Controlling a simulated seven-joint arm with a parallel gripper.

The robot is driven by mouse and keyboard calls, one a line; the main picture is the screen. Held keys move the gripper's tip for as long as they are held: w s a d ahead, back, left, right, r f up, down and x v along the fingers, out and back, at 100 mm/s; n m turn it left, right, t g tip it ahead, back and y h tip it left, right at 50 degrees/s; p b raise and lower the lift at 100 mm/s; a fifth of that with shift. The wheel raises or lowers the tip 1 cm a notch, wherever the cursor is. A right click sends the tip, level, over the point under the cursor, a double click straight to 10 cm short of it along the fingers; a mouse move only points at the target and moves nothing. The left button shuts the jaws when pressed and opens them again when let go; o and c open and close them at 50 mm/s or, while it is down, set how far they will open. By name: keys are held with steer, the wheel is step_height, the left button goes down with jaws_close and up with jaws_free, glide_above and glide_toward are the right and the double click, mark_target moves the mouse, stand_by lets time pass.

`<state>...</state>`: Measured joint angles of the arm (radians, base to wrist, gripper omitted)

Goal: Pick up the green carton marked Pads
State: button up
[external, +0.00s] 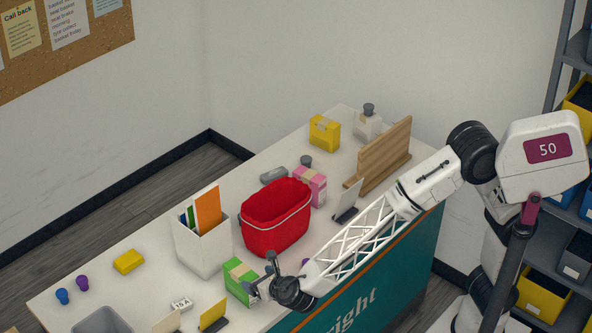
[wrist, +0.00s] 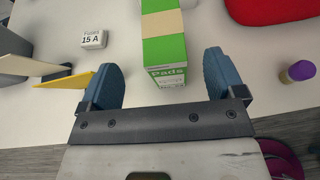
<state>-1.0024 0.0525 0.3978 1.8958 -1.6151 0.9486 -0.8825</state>
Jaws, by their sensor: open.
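The green carton (wrist: 164,48) has a tan band across it and the word Pads on its near face. It stands on the white table (wrist: 45,115). In the wrist view it lies ahead of and between the two blue fingertips of my gripper (wrist: 160,85), with space on both sides. In the external view the carton (external: 238,278) is just left of my gripper (external: 262,283), whose fingers partly cover its right side. My gripper is open and holds nothing.
A red basket (external: 275,216) and a white bin with folders (external: 199,245) stand behind the carton. A purple-capped bottle (wrist: 298,72) stands to the right in the wrist view.

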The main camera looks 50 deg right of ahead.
mark_target(240, 280)
steer(key=shift+x, duration=1.3)
steer(key=shift+f, duration=0.1)
steer(key=shift+x, duration=2.55)
steer(key=shift+d, duration=0.1)
steer(key=shift+c, duration=0.3)
steer(key=c, duration=1.3)
